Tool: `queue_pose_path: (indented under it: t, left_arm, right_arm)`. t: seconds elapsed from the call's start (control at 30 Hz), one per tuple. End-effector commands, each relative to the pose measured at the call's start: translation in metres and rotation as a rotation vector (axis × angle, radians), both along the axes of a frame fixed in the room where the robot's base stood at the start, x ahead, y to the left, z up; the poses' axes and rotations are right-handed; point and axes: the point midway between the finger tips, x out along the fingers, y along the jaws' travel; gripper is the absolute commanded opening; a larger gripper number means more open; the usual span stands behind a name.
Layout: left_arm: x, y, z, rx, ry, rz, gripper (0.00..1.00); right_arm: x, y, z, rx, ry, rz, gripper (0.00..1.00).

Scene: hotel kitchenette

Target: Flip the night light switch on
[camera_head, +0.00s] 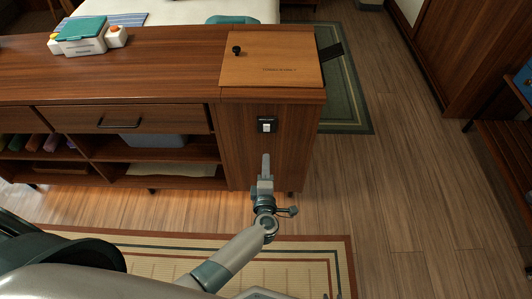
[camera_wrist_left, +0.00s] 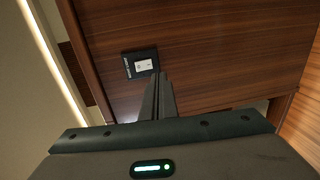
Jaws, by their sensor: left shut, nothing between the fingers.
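The night light switch (camera_head: 266,125) is a white rocker in a black plate on the wooden front panel of the cabinet's right end. It also shows in the left wrist view (camera_wrist_left: 144,65), upper middle. My left gripper (camera_head: 265,160) is shut and empty, just below the switch in the head view. In the left wrist view the closed fingertips (camera_wrist_left: 159,76) point at the panel close beside the switch's edge. I cannot tell whether the fingers touch the panel. Which way the rocker is tilted is too small to tell. My right gripper is not in view.
A wooden board (camera_head: 270,62) with a black knob lies on the cabinet top (camera_head: 170,75). A drawer (camera_head: 120,122) and open shelves with several items are left of the switch panel. An orange glow lies on the floor below.

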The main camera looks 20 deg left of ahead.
Motion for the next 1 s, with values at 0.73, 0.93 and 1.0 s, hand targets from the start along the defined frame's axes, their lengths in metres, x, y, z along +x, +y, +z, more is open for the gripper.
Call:
queue_pose_path:
  t: [0.73,0.93,1.0]
  left_arm:
    - [-0.04,-0.011,-0.005,0.0,0.0,0.0,0.0]
    - [-0.04,-0.011,-0.005,0.0,0.0,0.0,0.0]
    - [-0.04,-0.011,-0.005,0.003,0.0,-0.002,0.0]
  right_arm:
    - [-0.009,-0.011,-0.007,-0.018,0.051,-0.009,0.3]
    - [-0.009,-0.009,-0.006,-0.016,0.048,-0.005,0.3]
    - [-0.009,-0.009,-0.006,-0.016,0.048,-0.005,0.3]
